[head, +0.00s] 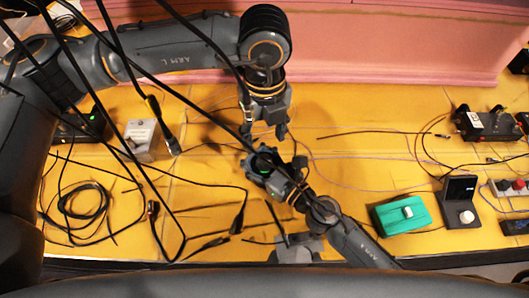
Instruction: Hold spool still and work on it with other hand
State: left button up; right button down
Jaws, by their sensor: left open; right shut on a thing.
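My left gripper (266,132) reaches down from the upper middle of the head view, its fingers apart and empty. My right gripper (276,176) comes in from the lower right, just below the left one, and is shut on a small dark round thing with a green spot (262,167). This looks like the spool, but fingers hide much of it and it is too small to be certain. The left fingertips are close above it. I cannot tell whether they touch.
Black cables cross the yellow work surface (205,190), with a coil at left. A grey box (146,140) stands at left. Pink foam (390,45) walls the back.

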aim_at(265, 158)
pick_arm(q)
notch_tip(265, 158, down, 7)
jog(key=shift+f, duration=0.2)
grip_shut()
dwell(0.3)
